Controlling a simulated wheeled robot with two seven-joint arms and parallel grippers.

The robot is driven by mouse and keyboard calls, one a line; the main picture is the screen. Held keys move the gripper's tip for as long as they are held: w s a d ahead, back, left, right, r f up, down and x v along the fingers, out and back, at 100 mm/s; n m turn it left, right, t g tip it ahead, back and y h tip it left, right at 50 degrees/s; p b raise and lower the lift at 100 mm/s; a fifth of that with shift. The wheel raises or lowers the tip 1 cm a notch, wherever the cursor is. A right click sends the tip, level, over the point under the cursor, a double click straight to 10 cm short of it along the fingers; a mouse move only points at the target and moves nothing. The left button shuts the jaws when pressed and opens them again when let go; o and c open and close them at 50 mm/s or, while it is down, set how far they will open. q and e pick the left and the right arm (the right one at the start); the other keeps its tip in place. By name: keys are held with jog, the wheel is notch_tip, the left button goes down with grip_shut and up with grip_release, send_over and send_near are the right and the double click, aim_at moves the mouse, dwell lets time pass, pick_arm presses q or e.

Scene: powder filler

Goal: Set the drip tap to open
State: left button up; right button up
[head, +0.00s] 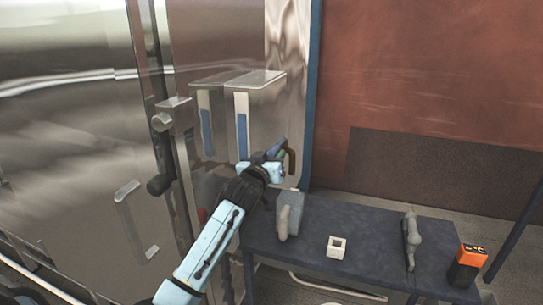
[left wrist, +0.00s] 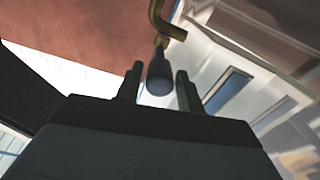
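The drip tap shows in the left wrist view as a bent brass pipe (left wrist: 160,28) with a dark rounded handle (left wrist: 160,78) at its end. In the head view the bent tap pipe (head: 291,160) shows beside the steel machine. My left gripper (head: 278,153) is right at the tap, in front of the machine. In the left wrist view my left gripper (left wrist: 160,85) is open, with one finger on each side of the dark handle and gaps visible on both sides. My right gripper is not in view.
The steel machine (head: 225,60) with its clear guard and handles stands at the left. A dark blue bench (head: 375,234) holds a grey object (head: 289,213), a white cube-like part (head: 336,247), a grey tool (head: 411,240) and an orange-black device (head: 467,265).

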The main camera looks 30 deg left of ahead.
pick_arm(q)
jog(key=shift+w, duration=0.1)
jog(key=shift+c, duration=0.2)
grip_shut()
